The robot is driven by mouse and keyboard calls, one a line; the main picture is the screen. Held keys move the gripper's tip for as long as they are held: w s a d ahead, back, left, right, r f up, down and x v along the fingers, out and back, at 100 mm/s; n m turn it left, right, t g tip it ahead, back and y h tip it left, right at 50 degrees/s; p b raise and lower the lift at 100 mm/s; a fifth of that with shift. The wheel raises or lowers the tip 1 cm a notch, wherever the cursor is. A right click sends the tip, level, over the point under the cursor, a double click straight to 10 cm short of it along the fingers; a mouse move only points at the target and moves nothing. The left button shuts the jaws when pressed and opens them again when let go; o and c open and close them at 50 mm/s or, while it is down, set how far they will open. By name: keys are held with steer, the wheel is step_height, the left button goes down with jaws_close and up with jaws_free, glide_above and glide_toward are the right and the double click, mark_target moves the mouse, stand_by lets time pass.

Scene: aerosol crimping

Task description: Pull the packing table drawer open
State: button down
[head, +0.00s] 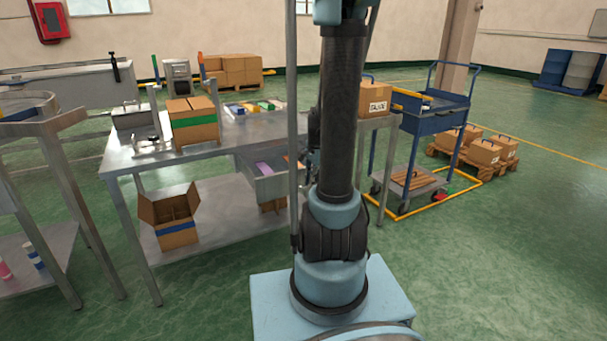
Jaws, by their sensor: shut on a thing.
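The packing table (235,138) is a grey metal bench with a lower shelf. Its grey drawer (279,187) hangs under the top near the right part of the bench. The drawer stands out from under the tabletop, and a purple thing and an orange-brown thing show inside it. My gripper (313,157) is at the drawer's right end, mostly hidden behind my own arm; only dark parts of it show. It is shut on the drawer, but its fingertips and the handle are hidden.
A taped carton (193,122) and a tray of colored items (254,108) stand on the tabletop. An open carton (170,217) sits on the lower shelf. A blue cart (430,115) stands to the right. The green floor at front right is clear.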

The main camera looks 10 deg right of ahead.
steer(key=shift+s+d, duration=0.25)
steer(key=shift+s, duration=0.6)
steer(key=shift+s+d, duration=0.25)
steer(key=shift+s, duration=0.6)
steer(key=shift+s+d, duration=0.25)
steer(key=shift+s, duration=0.6)
steer(key=c, duration=1.7)
jaws_free()
steer(key=shift+o, duration=0.2)
steer(key=shift+r, duration=0.15)
step_height(320, 180, up, 11)
steer(key=s, duration=0.2)
steer(key=shift+d+r, duration=0.2)
steer(key=shift+d, duration=0.05)
steer(key=s+a+f+n, duration=0.3)
steer(key=s+a+n, duration=0.1)
steer(key=s+n, duration=0.3)
steer(key=s+a+f+n, duration=0.4)
steer(key=s+n, duration=0.4)
steer(key=shift+f+h, duration=0.25)
steer(key=shift+h, duration=0.05)
